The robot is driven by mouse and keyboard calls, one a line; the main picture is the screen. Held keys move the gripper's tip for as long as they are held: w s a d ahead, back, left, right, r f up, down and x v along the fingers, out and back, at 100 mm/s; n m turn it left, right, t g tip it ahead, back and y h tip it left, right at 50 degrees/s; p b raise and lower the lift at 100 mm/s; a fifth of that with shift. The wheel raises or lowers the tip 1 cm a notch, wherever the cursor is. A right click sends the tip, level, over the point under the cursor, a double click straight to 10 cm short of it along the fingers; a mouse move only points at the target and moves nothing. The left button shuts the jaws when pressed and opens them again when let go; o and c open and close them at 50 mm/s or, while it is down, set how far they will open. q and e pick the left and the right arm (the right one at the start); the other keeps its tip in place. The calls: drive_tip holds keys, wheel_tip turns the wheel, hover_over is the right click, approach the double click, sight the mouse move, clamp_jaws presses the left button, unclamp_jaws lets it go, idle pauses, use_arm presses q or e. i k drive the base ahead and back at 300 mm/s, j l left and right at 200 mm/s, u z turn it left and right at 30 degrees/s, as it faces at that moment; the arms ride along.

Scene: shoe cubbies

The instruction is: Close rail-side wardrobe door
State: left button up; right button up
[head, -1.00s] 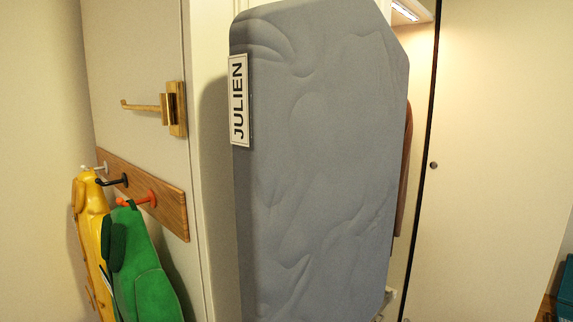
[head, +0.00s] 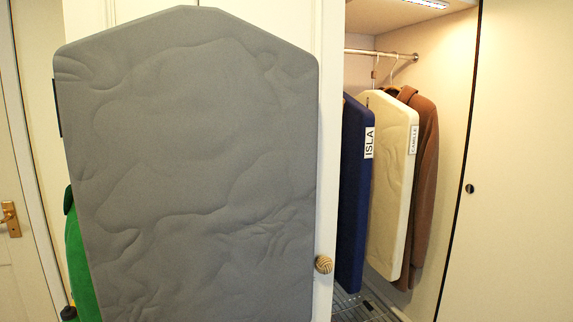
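The wardrobe's hanging compartment stands open at right of centre, with a metal rail (head: 365,53) across its top. A plain cream door panel (head: 525,160) with a dark edge and a small black round pull (head: 469,188) stands to the right of the opening. A white door (head: 327,130) with a woven round knob (head: 323,264) is to the left of it, mostly hidden by a large grey quilted pad. I cannot tell which of these is the rail-side door. Neither of my grippers is in view.
The grey pad (head: 190,170) fills the left foreground. A navy pad labelled ISLA (head: 354,200), a cream pad labelled CAMILLE (head: 390,185) and a brown coat (head: 426,180) hang inside. A green item (head: 78,262) shows behind the grey pad, near a room door handle (head: 10,219).

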sight(511, 259)
drive_tip(key=l+u, duration=0.15)
drive_tip(key=l, duration=0.25)
drive_tip(key=k+l+u, duration=0.1)
drive_tip(key=l, duration=0.25)
drive_tip(key=k+l+u, duration=0.15)
drive_tip(key=l, duration=0.25)
drive_tip(key=k+l+u, duration=0.15)
drive_tip(key=l, duration=0.2)
drive_tip(key=l+u, duration=0.1)
drive_tip(key=l, duration=0.3)
drive_tip(key=k+l+u, duration=0.15)
drive_tip(key=l, duration=0.55)
drive_tip(key=k+l+u, duration=0.15)
drive_tip(key=l, duration=0.4)
drive_tip(key=k+l, duration=0.1)
drive_tip(key=l, duration=0.45)
drive_tip(key=i+u, duration=0.05)
